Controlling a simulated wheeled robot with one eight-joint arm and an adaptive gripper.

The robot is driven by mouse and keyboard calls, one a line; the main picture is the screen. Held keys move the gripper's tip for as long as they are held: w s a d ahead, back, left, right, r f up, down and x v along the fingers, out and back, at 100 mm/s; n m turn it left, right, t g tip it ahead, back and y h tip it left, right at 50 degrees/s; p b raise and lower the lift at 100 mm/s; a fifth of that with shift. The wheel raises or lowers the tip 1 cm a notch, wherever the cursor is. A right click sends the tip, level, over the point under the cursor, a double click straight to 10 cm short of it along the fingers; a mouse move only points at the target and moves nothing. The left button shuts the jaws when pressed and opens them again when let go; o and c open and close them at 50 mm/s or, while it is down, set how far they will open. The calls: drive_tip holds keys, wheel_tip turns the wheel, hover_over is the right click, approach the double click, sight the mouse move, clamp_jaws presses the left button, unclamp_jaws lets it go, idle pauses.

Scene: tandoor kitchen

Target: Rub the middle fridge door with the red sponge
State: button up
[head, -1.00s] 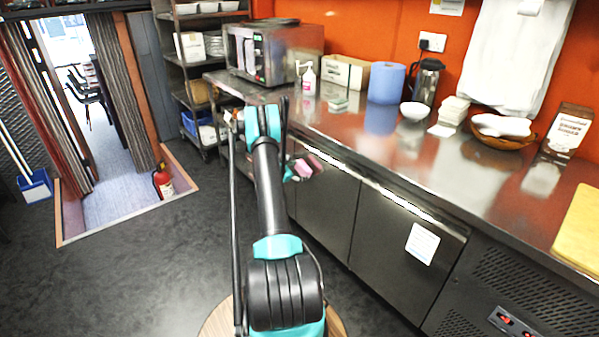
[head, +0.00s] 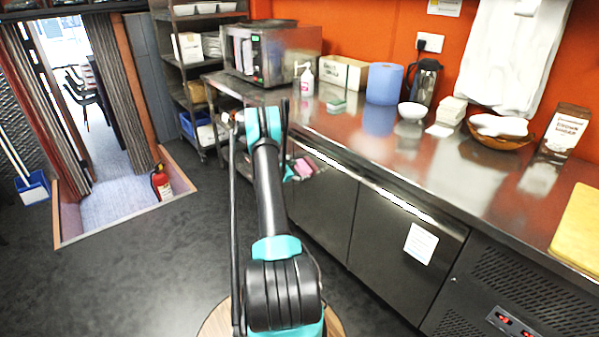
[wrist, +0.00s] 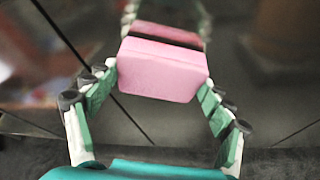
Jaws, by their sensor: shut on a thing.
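The sponge (wrist: 162,70), pinkish red, sits between the fingertips of my gripper (wrist: 160,78) in the wrist view. My gripper is shut on it. A reflection of the sponge and fingers shows just beyond it in the shiny door surface. The gap is very small; I cannot tell if they touch. In the head view the sponge (head: 303,168) is low at the counter front, beside the steel fridge door (head: 325,208) right of my arm. Another door (head: 385,240) with a white notice is further right. My arm hides the doors' left end.
The steel counter (head: 345,130) overhangs the doors. It carries a microwave (head: 290,50), a soap bottle (head: 306,80), a green-and-white sponge (head: 337,104), a blue roll (head: 385,83) and a flask (head: 425,80).

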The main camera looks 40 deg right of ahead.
sight(306, 172)
drive_tip(key=shift+d, duration=0.3)
drive_tip(key=shift+s+d, duration=0.15)
drive_tip(key=shift+s, duration=1.85)
drive_tip(key=shift+w, duration=0.15)
drive_tip(key=shift+w, duration=1.9)
drive_tip(key=shift+a, duration=0.25)
drive_tip(key=shift+s+a, duration=0.15)
drive_tip(key=shift+a, duration=1.35)
drive_tip(key=shift+s+a, duration=0.1)
drive_tip(key=shift+a, duration=1.35)
